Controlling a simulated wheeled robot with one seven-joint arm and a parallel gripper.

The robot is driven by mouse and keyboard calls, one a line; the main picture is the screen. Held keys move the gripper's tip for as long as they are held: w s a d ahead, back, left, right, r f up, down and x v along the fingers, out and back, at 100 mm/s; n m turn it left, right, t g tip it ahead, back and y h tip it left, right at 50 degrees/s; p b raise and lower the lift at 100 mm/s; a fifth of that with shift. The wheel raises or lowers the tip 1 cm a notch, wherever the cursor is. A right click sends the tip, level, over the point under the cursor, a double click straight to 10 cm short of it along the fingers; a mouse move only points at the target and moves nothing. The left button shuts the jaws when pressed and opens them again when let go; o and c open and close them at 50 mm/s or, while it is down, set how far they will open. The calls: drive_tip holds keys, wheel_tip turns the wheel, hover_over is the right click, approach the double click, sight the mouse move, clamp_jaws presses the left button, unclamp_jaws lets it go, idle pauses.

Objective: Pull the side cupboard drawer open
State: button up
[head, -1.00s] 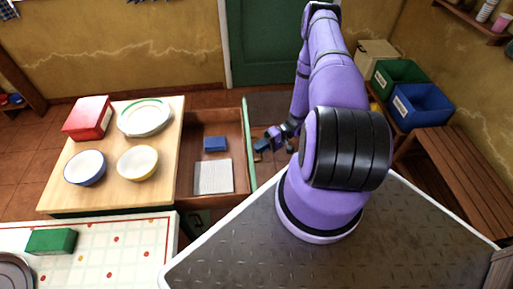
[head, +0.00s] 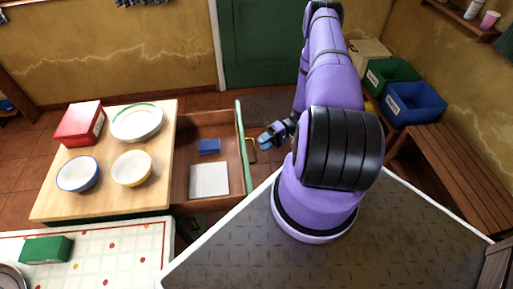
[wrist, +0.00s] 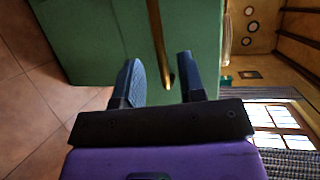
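The side cupboard drawer (head: 216,124) is pulled out to the right of the wooden-topped cupboard (head: 108,195). Its inside shows a blue box (head: 209,146) and a white ribbed pad (head: 209,180). Its green front (head: 241,150) carries a brass handle (head: 251,150), which also shows in the wrist view (wrist: 160,45). My gripper (head: 268,140) is just right of the handle. In the wrist view, my gripper (wrist: 160,82) has its fingers spread apart, with the handle's end between them in the picture; I see no finger closed on it.
Two bowls (head: 77,174), a plate (head: 137,123) and a red box (head: 79,124) stand on the cupboard top. A dotted counter (head: 120,250) is in front. A bench (head: 455,165) and bins (head: 415,103) are at the right. Floor shows beyond the drawer.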

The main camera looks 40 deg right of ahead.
drive_tip(key=shift+v, duration=2.95)
